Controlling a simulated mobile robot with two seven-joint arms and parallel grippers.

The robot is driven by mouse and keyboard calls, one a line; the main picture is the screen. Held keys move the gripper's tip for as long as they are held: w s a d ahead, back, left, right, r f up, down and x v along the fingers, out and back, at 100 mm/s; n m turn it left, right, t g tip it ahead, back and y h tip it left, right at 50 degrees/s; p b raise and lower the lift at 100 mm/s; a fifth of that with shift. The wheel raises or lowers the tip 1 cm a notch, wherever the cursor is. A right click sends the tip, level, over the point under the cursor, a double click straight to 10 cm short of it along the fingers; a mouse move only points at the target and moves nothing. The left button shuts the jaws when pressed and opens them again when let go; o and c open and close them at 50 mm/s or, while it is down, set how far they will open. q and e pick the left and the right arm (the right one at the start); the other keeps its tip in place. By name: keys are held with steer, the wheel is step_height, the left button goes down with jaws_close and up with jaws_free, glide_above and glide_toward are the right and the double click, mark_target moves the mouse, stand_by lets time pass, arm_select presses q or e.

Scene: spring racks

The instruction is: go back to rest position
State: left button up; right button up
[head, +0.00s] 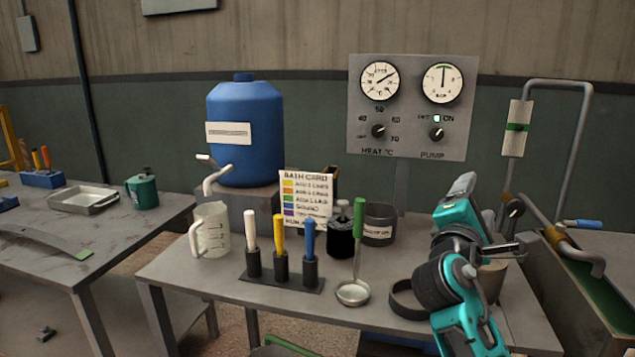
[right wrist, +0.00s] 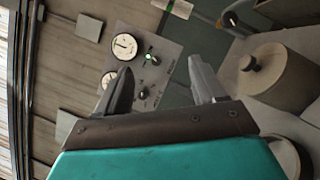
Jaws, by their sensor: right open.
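My right arm comes up from the bottom right in the head view, teal with dark joints, over the right part of the middle bench (head: 190,268). My right gripper (right wrist: 162,82) shows clearly in the right wrist view. Its two grey fingers are wide apart with nothing between them. They point toward the gauge panel (right wrist: 165,85), which lies beyond them and looks tilted there. In the head view the fingers are hard to make out. My left gripper is in neither view.
The gauge panel (head: 405,145) stands behind the bench. A rack of three handled tools (head: 281,280), a beaker (head: 211,232) and a blue drum (head: 246,110) stand farther left.

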step_height(320, 180, down, 16)
steer(key=s+a+m+g+y, duration=0.1)
steer(key=s+a+y, duration=0.2)
steer(key=y, duration=0.3)
steer(key=s+a+f+m+g+y, duration=0.2)
steer(key=s+f+m, duration=0.4)
steer(key=s+f, duration=0.5)
steer(key=s+a+f+m+g+y, duration=0.2)
steer(key=s+f+m+y, duration=0.3)
steer(key=s+f, duration=0.7)
steer(key=s+a+m, duration=0.1)
steer(key=m, duration=0.1)
steer(key=shift+s+f+m+g+y+p, duration=0.25)
steer(key=shift+s+m+g+y+p, duration=0.05)
steer(key=shift+s+g, duration=0.1)
